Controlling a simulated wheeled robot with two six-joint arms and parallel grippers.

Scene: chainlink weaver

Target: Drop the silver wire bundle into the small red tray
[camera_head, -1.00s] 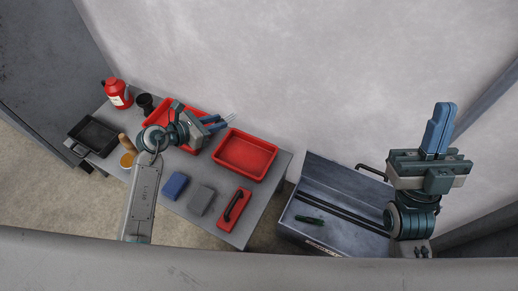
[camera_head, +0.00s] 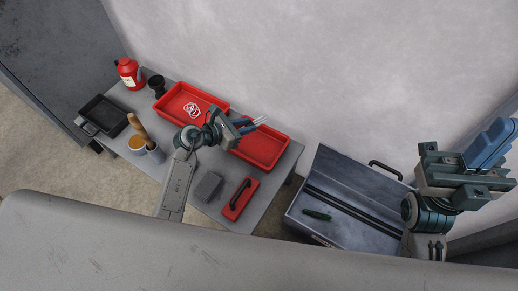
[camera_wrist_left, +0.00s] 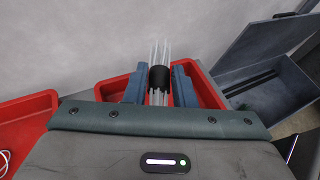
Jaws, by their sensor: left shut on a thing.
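My left gripper (camera_head: 249,126) is shut on the silver wire bundle (camera_wrist_left: 160,50), a sheaf of thin pale wires with a black band. The wrist view shows the bundle upright between the blue fingers, with wires sticking out beyond them. The gripper and bundle are in front of the right-hand red tray (camera_head: 270,153), apparently above it. This tray looks smaller than the left red tray (camera_head: 180,100), and its visible floor is empty. My right gripper (camera_head: 492,143) is at the right of the head view, over the toolbox side, with its blue fingers together and nothing seen between them.
The left red tray holds a white coil (camera_head: 191,110). A grey block (camera_head: 208,187) and a red case with black handle (camera_head: 240,199) lie in front. A red canister (camera_head: 129,73), black cup (camera_head: 157,85) and black pan (camera_head: 102,116) stand left. An open grey toolbox (camera_head: 350,207) is right.

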